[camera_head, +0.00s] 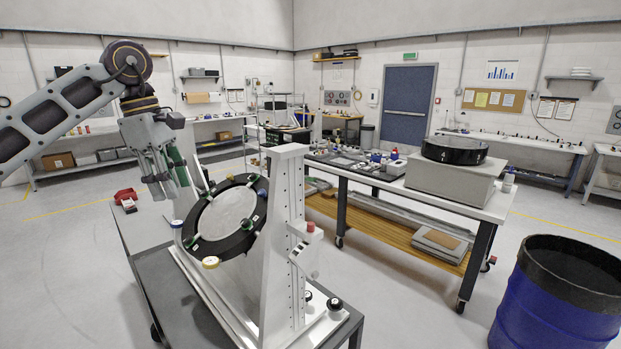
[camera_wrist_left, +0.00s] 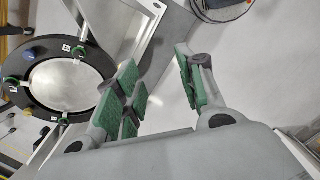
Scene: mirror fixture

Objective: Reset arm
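The mirror fixture (camera_head: 283,245) is a white stand on a grey cart. It holds a tilted black ring (camera_head: 256,187) around a pale round mirror (camera_head: 226,214). Green, blue and yellow knobs or clamps sit on the ring. My left gripper (camera_head: 171,186) hangs fingers down to the left of the ring, above the cart and apart from the fixture. In the left wrist view the gripper (camera_wrist_left: 158,80) has its green-padded fingers spread with nothing between them. The ring (camera_wrist_left: 24,98) and mirror (camera_wrist_left: 68,84) show left of the fingers there. My right gripper is not in view.
A workbench (camera_head: 370,177) with small parts and a black round part (camera_head: 454,150) on a grey box stands behind right. A blue barrel (camera_head: 540,310) stands at the front right. The floor (camera_head: 60,270) at the left is clear.

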